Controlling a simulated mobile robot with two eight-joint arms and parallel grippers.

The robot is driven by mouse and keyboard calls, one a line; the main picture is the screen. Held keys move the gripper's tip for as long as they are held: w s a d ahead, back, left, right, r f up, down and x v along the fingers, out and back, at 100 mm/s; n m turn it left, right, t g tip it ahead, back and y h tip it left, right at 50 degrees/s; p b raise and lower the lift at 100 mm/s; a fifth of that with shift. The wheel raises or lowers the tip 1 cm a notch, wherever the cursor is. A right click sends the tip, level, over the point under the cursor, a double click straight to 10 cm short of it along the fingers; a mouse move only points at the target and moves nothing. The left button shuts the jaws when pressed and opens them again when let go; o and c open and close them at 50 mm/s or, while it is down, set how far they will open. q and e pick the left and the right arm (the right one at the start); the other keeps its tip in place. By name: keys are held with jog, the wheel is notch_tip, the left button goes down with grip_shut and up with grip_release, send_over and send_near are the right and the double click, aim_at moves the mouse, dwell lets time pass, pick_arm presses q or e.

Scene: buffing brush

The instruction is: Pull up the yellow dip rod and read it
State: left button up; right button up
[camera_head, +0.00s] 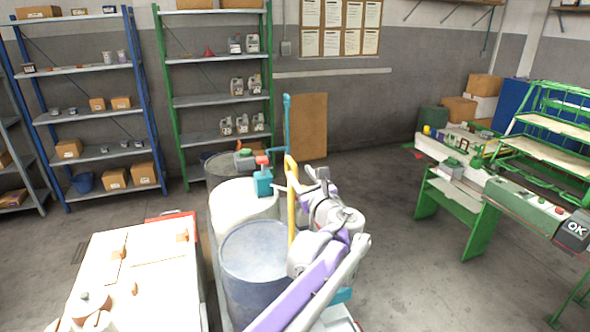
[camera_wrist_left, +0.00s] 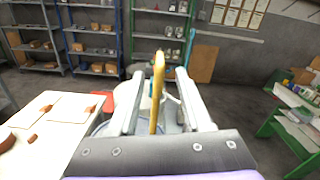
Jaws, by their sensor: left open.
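The yellow dip rod (camera_head: 292,215) stands upright beside the blue-grey drum (camera_head: 262,250), with a rounded top. Its lower end is hidden behind my arm and the drum. My left gripper (camera_head: 308,184) is open at the upper part of the rod. In the left wrist view, the rod (camera_wrist_left: 157,85) shows in the gap between the two pale fingers of the left gripper (camera_wrist_left: 160,82), with space on both sides. I cannot tell how deep the rod sits between them. No markings on the rod are readable. My right gripper is not in view.
A white drum (camera_head: 243,205) with a teal pump (camera_head: 263,182) stands just behind. A white-topped table (camera_head: 150,285) is at the left. A green workbench (camera_head: 480,195) is at the right. Shelves line the back wall. The floor between drums and workbench is clear.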

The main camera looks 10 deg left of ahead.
pick_arm(q)
jog(key=shift+v, duration=1.5)
